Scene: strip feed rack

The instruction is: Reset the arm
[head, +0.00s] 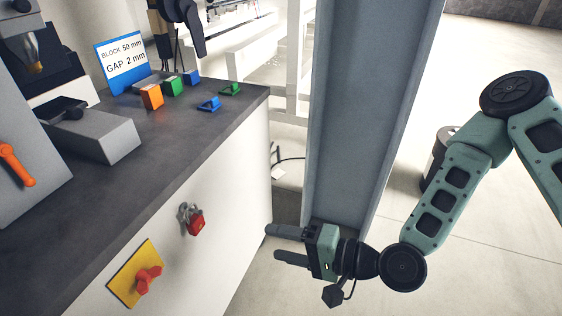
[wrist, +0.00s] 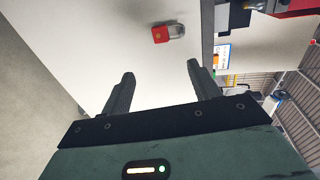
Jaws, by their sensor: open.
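My gripper (head: 281,245) is at the lower middle of the head view, in front of the white side of the bench, with its fingers pointing left. Its two dark fingers are apart with nothing between them. In the wrist view my gripper (wrist: 158,88) also shows its fingers spread and empty. My teal arm reaches in from the right, bent at the elbow. A red padlock (head: 195,223) hangs on the white bench side, left of the fingertips and apart from them. The padlock also shows in the wrist view (wrist: 162,33), beyond the fingers.
A yellow plate with a red rotary handle (head: 148,281) is on the bench side. The dark benchtop (head: 190,140) holds an orange block (head: 151,97), a green block (head: 173,86), blue pieces and a sign (head: 124,62). A grey column (head: 365,110) stands behind my gripper. Open floor lies right.

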